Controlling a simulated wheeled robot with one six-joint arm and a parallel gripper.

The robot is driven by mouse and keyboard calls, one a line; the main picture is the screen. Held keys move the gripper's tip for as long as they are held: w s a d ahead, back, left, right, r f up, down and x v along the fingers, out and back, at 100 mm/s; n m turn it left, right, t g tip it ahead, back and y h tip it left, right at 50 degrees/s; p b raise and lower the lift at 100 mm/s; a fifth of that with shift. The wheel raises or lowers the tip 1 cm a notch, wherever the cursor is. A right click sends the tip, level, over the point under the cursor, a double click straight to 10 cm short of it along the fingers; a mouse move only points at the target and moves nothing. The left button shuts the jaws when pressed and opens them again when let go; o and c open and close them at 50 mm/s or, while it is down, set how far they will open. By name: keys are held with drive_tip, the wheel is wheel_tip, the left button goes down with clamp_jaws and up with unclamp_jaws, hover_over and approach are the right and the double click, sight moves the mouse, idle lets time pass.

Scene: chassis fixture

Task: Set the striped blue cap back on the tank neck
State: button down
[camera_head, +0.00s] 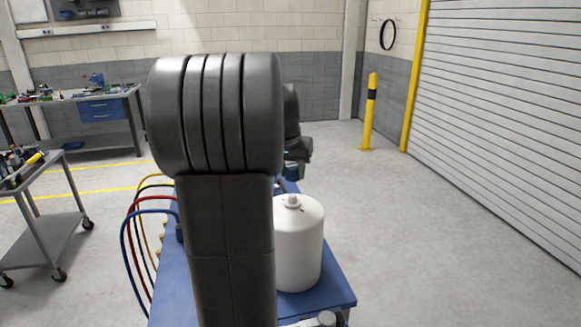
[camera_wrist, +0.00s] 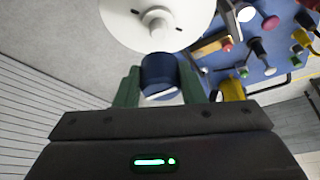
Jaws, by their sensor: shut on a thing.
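The white tank (camera_head: 298,248) stands on a blue chassis plate (camera_head: 335,288), and its short white neck (camera_head: 292,201) shows bare on top. In the wrist view the round tank top (camera_wrist: 125,22) and the neck (camera_wrist: 157,22) are at the upper middle. My gripper (camera_wrist: 160,75) is shut on the dark blue cap (camera_wrist: 158,68), which has a pale stripe near its lower edge. The cap sits between the green fingers, just below the neck in the picture and apart from it.
Coloured hoses (camera_head: 128,240) curve up at the plate's left side. Several coloured fittings (camera_wrist: 265,45) stand on the plate at upper right in the wrist view. A tool cart (camera_head: 45,240) and workbench (camera_head: 100,100) are at left. The floor right of the plate is clear.

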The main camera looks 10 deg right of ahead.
sight(292, 196)
drive_tip(key=shift+f+b, duration=1.3)
drive_tip(key=shift+f, duration=0.6)
drive_tip(key=shift+f, duration=0.15)
drive_tip(key=shift+f+b, duration=0.65)
drive_tip(key=shift+f, duration=0.4)
drive_tip(key=shift+f+b, duration=0.35)
drive_tip(key=shift+f, duration=0.2)
drive_tip(key=c, duration=0.8)
unclamp_jaws()
drive_tip(key=shift+c, duration=0.2)
drive_tip(key=shift+r, duration=0.1)
wheel_tip(292, 196, up, 6)
drive_tip(key=p, duration=0.5)
